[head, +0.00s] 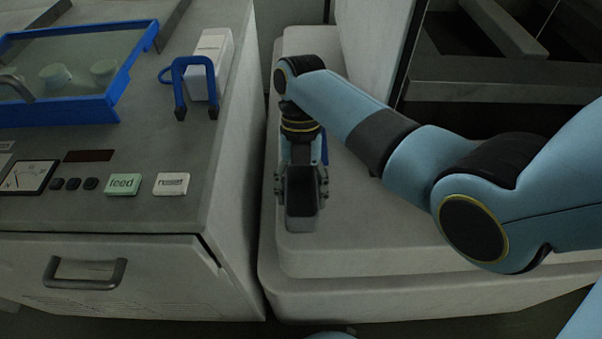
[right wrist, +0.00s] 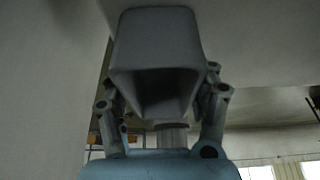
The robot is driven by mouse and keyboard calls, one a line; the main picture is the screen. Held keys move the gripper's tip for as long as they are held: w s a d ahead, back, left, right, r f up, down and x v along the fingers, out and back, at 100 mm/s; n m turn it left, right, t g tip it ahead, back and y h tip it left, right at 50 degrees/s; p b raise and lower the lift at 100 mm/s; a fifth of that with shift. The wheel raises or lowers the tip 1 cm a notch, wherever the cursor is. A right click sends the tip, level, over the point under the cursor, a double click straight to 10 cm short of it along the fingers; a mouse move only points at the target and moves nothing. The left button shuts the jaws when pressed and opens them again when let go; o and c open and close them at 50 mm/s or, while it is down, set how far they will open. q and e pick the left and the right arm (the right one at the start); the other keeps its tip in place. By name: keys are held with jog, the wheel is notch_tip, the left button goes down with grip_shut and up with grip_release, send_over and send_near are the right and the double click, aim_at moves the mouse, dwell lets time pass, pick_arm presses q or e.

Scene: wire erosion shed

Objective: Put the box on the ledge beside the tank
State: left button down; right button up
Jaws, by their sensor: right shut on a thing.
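My right gripper (head: 301,176) points down over the pale ledge (head: 385,257), near its left side. It is shut on a grey open-ended box (head: 301,197), with a finger on each side. In the right wrist view the box (right wrist: 160,38) fills the middle between the fingers, its hollow facing the camera. I cannot tell whether the box touches the ledge. The tank (head: 480,88) appears to be the large body with a dark opening at upper right, behind my right arm. My left gripper is not in view.
A grey machine top at left carries a blue-framed tray (head: 122,100), a blue U-shaped clamp (head: 181,88), a white block (head: 213,50) and a green feed button (head: 122,185). A narrow gap separates this machine from the ledge. The ledge right of the box is bare.

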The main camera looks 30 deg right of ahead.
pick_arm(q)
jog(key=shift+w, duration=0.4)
pick_arm(e)
jog(key=o, duration=1)
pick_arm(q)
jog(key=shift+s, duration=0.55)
pick_arm(e)
jog(key=o, duration=0.4)
pick_arm(q)
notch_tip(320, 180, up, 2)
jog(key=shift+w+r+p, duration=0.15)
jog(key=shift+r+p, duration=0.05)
jog(key=shift+p, duration=1)
pick_arm(e)
jog(key=v, duration=1.2)
jog(key=shift+s+r, duration=0.1)
jog(key=shift+r, duration=0.05)
